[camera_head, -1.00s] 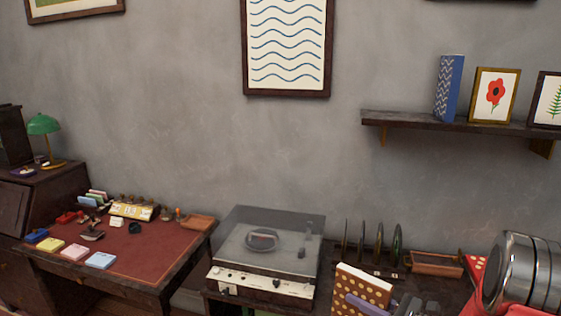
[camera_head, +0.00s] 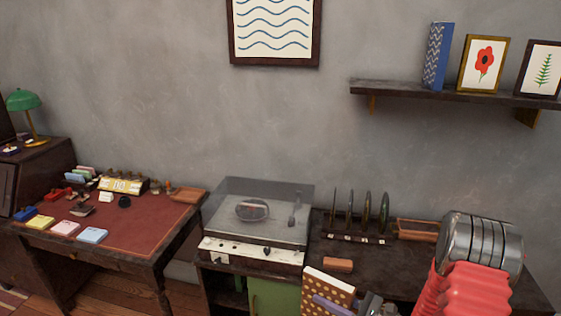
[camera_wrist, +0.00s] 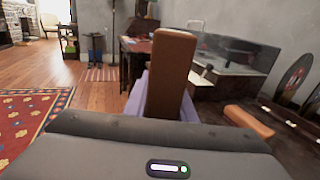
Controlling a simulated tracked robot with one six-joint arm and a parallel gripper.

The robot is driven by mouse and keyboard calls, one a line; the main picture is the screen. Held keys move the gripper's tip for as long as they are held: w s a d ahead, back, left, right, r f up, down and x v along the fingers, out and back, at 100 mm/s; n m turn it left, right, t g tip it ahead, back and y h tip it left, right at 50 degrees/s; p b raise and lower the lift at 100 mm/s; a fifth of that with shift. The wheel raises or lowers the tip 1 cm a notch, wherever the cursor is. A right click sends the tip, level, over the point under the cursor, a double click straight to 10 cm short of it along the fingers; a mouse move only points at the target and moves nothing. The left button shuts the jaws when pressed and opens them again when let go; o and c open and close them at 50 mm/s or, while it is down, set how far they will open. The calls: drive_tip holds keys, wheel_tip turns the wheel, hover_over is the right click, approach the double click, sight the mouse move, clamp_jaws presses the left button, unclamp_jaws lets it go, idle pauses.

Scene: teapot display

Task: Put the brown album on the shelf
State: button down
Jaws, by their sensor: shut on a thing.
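The brown album (camera_head: 327,287), with cream dots on its cover, is held upright in my gripper (camera_head: 348,303) at the bottom of the head view. In the wrist view its plain brown spine (camera_wrist: 172,60) stands between the lavender fingers of my gripper (camera_wrist: 162,104). Its lower part is cut off in the head view. The shelf (camera_head: 395,90) is on the wall at the upper right, well above and behind the album in the picture. A blue patterned book (camera_head: 438,56) stands upright on it.
The poppy frame (camera_head: 484,63) and fern frame (camera_head: 541,69) stand right of the blue book; bare shelf shows to its left. Below are the record player (camera_head: 256,220), a rack of records (camera_head: 366,215), a brown block (camera_head: 337,264) and a terracotta tray (camera_head: 417,229).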

drive_tip(key=shift+a, duration=0.1)
drive_tip(key=shift+w+a+r+m+t+h, duration=0.2)
drive_tip(key=shift+m+t+h, duration=0.2)
drive_tip(key=shift+m+t, duration=0.25)
drive_tip(key=shift+a+m+t+h, duration=0.15)
drive_tip(key=shift+m+t+h, duration=0.5)
drive_tip(key=shift+t+h, duration=0.3)
drive_tip(key=shift+m+t+h, duration=0.6)
drive_tip(key=shift+m+h, duration=0.2)
drive_tip(key=shift+h, duration=0.05)
drive_tip(key=shift+s+d+f+m+t+h, duration=0.15)
drive_tip(key=shift+s+d+m+t+h, duration=0.1)
drive_tip(key=shift+d+m+t+h, duration=0.35)
drive_tip(key=shift+a, duration=0.15)
